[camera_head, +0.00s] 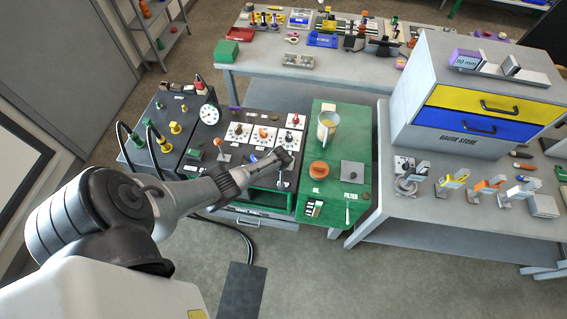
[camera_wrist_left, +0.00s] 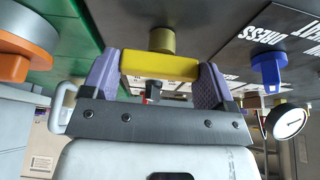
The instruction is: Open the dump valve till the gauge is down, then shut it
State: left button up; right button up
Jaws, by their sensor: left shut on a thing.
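My left gripper (camera_head: 284,157) reaches over the dark control panel from the left. In the left wrist view, its purple-padded fingers (camera_wrist_left: 160,80) are shut on a yellow bar handle (camera_wrist_left: 160,66) on a short brass stem (camera_wrist_left: 162,39), which I take for the dump valve. The head view hides this handle behind the gripper, and I read no label for it. A round white-faced gauge (camera_head: 209,114) stands at the panel's back left. It also shows in the left wrist view (camera_wrist_left: 289,122); its reading is too small to tell. My right gripper is not in view.
A blue knob (camera_wrist_left: 268,70) sits beside the yellow handle. White dials (camera_head: 263,135) lie behind the gripper. A green bench top (camera_head: 333,211) with an orange disc (camera_head: 318,168) and a jug (camera_head: 327,126) is to the right. A drawer cabinet (camera_head: 420,85) stands farther right.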

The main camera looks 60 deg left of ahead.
pick_arm(q)
jog(key=shift+n, duration=0.3)
dwell(0.4)
jog(key=o, duration=0.8)
jog(key=shift+r, duration=0.1)
jog(key=shift+d+r+p, duration=0.1)
jog(key=shift+r+p, duration=0.1)
jog(key=shift+p, duration=0.15)
jog(key=shift+p+v, duration=2.45)
jog(key=shift+v, duration=4.2)
jog(key=shift+w+d, duration=0.1)
jog(key=shift+d, duration=0.1)
